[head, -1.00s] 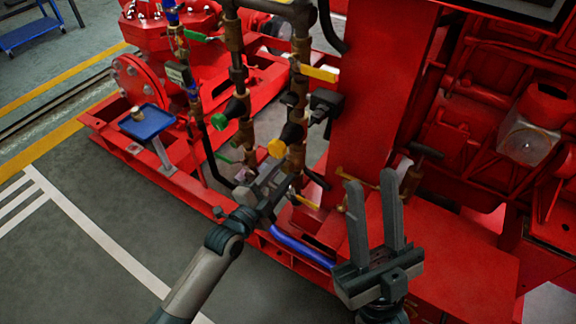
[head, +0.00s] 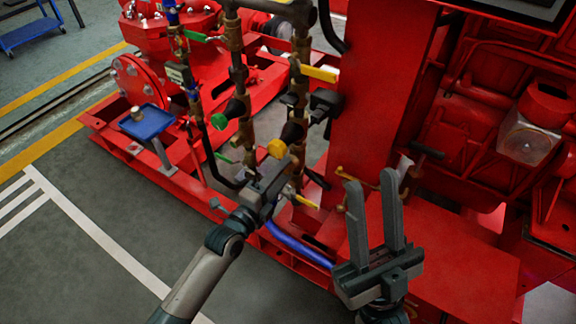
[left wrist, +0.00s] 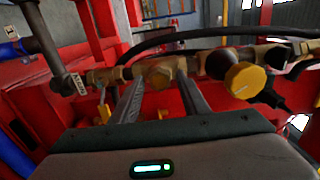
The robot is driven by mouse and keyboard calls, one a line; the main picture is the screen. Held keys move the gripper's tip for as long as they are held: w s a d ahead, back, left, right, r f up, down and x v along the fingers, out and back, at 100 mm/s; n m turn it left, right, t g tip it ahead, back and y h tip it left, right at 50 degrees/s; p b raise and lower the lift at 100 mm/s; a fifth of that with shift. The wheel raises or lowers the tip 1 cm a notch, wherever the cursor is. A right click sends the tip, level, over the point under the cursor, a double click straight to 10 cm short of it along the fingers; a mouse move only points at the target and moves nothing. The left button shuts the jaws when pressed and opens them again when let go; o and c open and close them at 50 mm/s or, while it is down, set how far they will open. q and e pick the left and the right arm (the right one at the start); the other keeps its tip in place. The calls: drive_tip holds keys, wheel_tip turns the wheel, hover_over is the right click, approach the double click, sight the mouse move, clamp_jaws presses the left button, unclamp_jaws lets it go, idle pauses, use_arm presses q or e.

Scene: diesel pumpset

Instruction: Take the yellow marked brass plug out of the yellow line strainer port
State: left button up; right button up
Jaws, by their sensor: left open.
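A brass hexagonal plug (left wrist: 158,77) shows on the brass pipe fittings in the left wrist view. I cannot make out a yellow mark on it. A round yellow cap (head: 277,148) on a black cone is on the same line, and shows to the right of the plug in the left wrist view (left wrist: 245,80). My left gripper (head: 283,172) is open by the lower part of this line, below the yellow cap. In the left wrist view its fingers (left wrist: 158,92) lie on either side of the plug; contact is unclear. My right gripper (head: 372,182) is open and empty.
A parallel line with a green cap (head: 218,121) stands to the left. A blue tray (head: 150,125) holds a small brass piece (head: 137,114). Yellow lever handles (head: 318,73), a blue hose (head: 300,247) and the red frame (head: 385,100) surround the lines.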

idle(0.5)
use_arm(q)
clamp_jaws()
drive_tip(key=shift+p, duration=0.45)
idle(0.3)
drive_tip(key=n, duration=2.4)
idle(0.5)
